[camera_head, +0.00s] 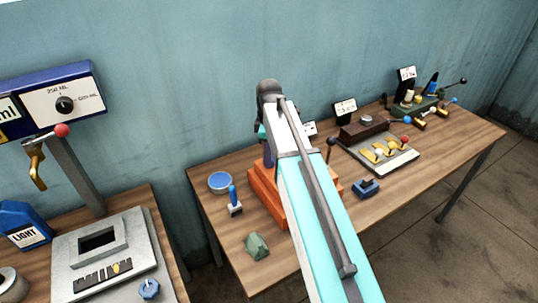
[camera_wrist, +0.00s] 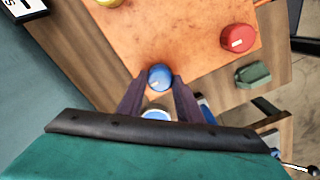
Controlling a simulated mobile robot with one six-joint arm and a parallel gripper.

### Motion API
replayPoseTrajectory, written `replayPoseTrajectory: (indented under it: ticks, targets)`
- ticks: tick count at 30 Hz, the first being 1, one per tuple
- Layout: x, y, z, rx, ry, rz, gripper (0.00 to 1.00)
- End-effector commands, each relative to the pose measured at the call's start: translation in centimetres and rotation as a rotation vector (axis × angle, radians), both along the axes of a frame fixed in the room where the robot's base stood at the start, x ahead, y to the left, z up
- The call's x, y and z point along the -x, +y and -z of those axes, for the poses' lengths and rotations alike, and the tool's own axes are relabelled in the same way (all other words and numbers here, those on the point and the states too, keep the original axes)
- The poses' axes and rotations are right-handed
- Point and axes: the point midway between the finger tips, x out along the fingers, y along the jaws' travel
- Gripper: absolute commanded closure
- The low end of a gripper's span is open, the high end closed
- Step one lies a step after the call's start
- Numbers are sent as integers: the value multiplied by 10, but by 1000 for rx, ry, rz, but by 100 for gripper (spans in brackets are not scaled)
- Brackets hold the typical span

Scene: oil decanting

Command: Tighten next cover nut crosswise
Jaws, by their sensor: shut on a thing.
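In the wrist view my gripper (camera_wrist: 159,80) has its two dark fingers closed on the sides of a blue nut (camera_wrist: 160,75) with a pale mark on top. The nut is at the edge of the orange cover (camera_wrist: 185,35). A red nut (camera_wrist: 238,38) sits at another corner of the cover. A yellow nut (camera_wrist: 107,2) is partly cut off at the top edge. In the head view the orange housing (camera_head: 265,200) stands on the right-hand bench, and my arm hides much of it and the gripper's fingertips.
A blue dish (camera_head: 220,182), a blue-handled tool (camera_head: 234,203) and a green part (camera_head: 257,246) lie around the housing. A blue block (camera_head: 366,188) is to its right. A grey tray (camera_head: 390,165) with yellow pieces lies farther right. The bench's front left is mostly clear.

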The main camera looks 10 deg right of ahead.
Motion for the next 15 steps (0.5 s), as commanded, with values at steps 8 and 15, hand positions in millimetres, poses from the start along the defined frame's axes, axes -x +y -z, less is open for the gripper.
replayPoseTrajectory:
  ticks: [8,15]
  targets:
    - [-2,0,-1,2,-5,168,90]
    - [-2,0,-1,2,-6,379,90]
